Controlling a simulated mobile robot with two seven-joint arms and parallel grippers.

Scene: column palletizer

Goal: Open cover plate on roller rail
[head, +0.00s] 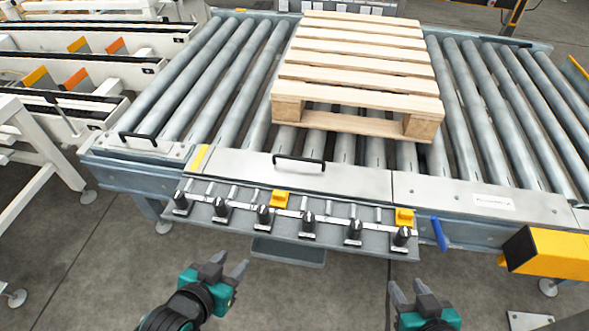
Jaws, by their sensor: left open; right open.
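A metal cover plate (245,168) with a black bar handle (298,162) lies along the near side rail of the roller conveyor. A yellow strip (198,158) marks its left end. A grey ledge (235,224) with several black-knobbed fittings and two yellow blocks (279,198) sits just in front of and below it. My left gripper (228,263) is open and empty, low in front of the ledge and apart from it. My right gripper (408,284) is open and empty, lower and to the right, also touching nothing.
A wooden pallet (355,72) rests on the rollers behind the plate. Another handled plate (145,147) is at the rail's left end. A blue lever (439,233) and a yellow box (553,253) stick out at the right. The floor between my grippers is clear.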

